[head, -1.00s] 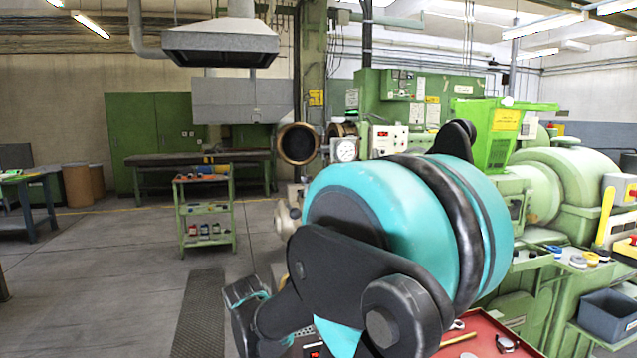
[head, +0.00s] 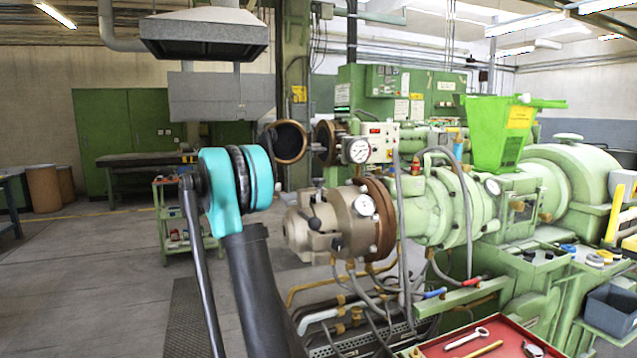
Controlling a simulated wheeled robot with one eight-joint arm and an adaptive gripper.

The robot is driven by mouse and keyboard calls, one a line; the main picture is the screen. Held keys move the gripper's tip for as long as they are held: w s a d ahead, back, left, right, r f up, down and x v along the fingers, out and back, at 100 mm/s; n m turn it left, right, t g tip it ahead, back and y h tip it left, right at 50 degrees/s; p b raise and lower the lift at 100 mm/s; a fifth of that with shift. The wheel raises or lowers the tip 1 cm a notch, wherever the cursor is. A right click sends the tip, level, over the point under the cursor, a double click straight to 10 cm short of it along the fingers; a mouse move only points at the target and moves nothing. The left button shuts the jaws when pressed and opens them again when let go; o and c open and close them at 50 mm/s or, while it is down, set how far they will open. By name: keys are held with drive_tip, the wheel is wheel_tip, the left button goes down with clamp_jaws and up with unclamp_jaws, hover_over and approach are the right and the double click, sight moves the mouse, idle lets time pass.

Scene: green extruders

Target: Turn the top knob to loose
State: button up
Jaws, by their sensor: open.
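The green extruder (head: 430,208) stands at centre right, with a brown flanged end (head: 375,215) pointing left. A small black lever-like part (head: 313,212) sticks up from its tan nose piece. My teal and black arm joint is left of the nose piece, with dark links running down. My gripper is not visible.
A red tray (head: 450,348) with wrenches is at the bottom right. Hoses and pipes (head: 340,300) hang below the extruder. A green shelf cart (head: 172,235) stands behind my arm. A green hopper (head: 500,135) rises at right. The floor at left is clear.

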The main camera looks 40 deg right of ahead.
sight(319, 179)
drive_tip(key=x, duration=1.7)
drive_tip(key=shift+w+d, duration=0.1)
drive_tip(key=shift+c, duration=0.3)
drive_tip(key=c, duration=1.1)
drive_tip(key=shift+c, duration=0.2)
